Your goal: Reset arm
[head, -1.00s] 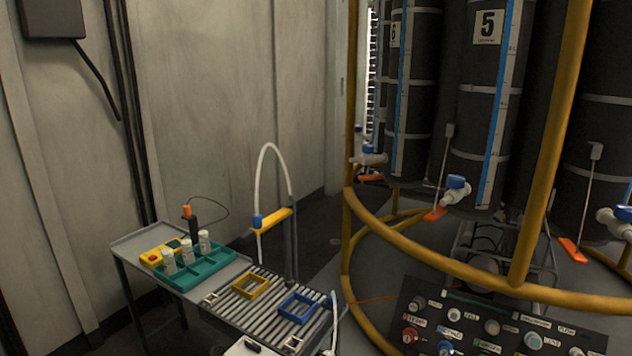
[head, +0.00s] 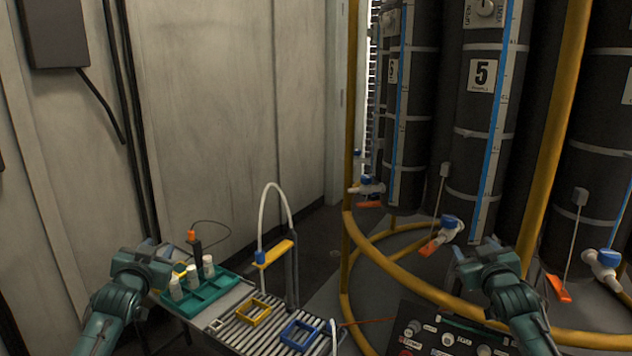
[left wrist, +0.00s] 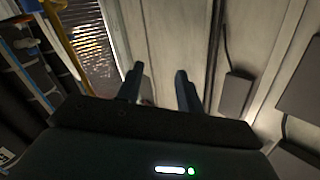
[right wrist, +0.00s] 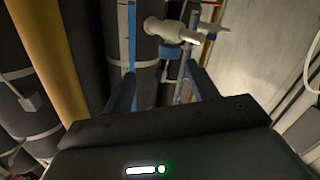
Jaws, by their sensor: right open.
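My left arm comes in at the lower left of the head view, its gripper (head: 150,252) raised in front of the grey wall and partly overlapping the rack on the cart. In the left wrist view its two fingers (left wrist: 160,88) stand apart with nothing between them. My right gripper (head: 478,252) is raised at the right of the head view, in front of the yellow rail and the dark columns. In the right wrist view its fingers (right wrist: 160,88) are apart and empty, with a white valve (right wrist: 172,30) showing beyond them.
A cart bears a teal rack (head: 212,291) with white bottles, a yellow frame (head: 253,311) and a blue frame (head: 300,335). A yellow rail (head: 420,268) curves around dark columns (head: 478,110) with valves. A control panel (head: 440,330) stands at the lower right.

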